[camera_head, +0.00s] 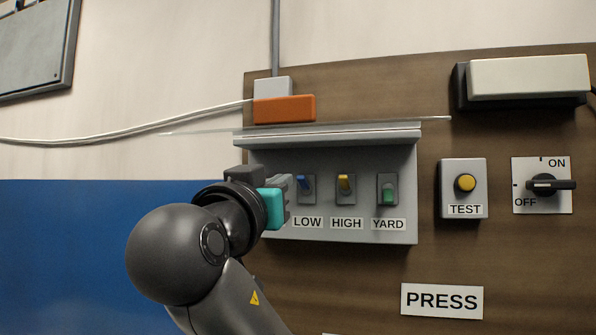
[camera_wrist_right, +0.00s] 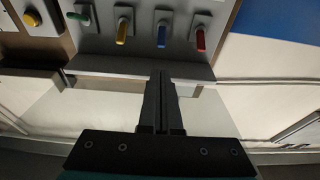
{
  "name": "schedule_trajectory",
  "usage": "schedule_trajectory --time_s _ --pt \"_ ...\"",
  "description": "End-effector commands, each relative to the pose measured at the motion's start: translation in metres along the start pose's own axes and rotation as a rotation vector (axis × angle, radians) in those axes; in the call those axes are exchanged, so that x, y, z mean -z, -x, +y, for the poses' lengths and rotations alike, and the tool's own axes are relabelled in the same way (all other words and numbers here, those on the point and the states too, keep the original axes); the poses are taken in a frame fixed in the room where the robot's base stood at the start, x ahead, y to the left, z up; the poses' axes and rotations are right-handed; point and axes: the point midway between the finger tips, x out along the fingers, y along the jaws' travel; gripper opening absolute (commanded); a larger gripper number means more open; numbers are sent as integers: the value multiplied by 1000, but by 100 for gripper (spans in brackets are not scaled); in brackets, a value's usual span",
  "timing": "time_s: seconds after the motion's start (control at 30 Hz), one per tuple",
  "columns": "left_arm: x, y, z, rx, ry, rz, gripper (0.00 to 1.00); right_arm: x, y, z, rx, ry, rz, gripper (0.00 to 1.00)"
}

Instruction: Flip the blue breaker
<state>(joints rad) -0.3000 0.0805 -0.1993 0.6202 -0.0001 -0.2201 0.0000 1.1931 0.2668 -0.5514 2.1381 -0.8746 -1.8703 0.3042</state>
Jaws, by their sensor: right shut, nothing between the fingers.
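The blue breaker (camera_head: 304,184) is a small blue lever above the LOW label on the grey breaker panel (camera_head: 330,229). Its lever appears to point up in the head view. My right gripper (camera_head: 286,184) is at the panel's left side, just left of the blue breaker. It is shut with nothing between its fingers. In the right wrist view, which is turned upside down, the closed fingertips (camera_wrist_right: 162,76) point toward the blue breaker (camera_wrist_right: 162,34), with a visible gap in the picture; contact cannot be told. My left gripper is not in view.
Yellow HIGH (camera_head: 344,184) and green YARD (camera_head: 389,193) levers sit to the right. A red lever (camera_wrist_right: 200,39) beside the blue one is hidden behind my arm in the head view. A clear sheet (camera_head: 350,123) juts out above the panel. A TEST button (camera_head: 465,184) stands farther right.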

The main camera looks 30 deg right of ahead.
Motion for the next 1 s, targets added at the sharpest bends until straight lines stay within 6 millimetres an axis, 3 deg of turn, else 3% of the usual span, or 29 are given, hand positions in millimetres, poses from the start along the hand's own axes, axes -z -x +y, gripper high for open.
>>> schedule_trajectory --time_s 0.23,0.5,0.7,1.0 --pt "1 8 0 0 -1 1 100 1 -16 1 -3 5 -1 0" --pt "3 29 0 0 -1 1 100 2 -66 1 -5 7 -2 0" --pt "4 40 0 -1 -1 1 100 1 -92 0 -2 4 -1 0" --pt "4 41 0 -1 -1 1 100 -1 -101 0 1 1 -2 0"
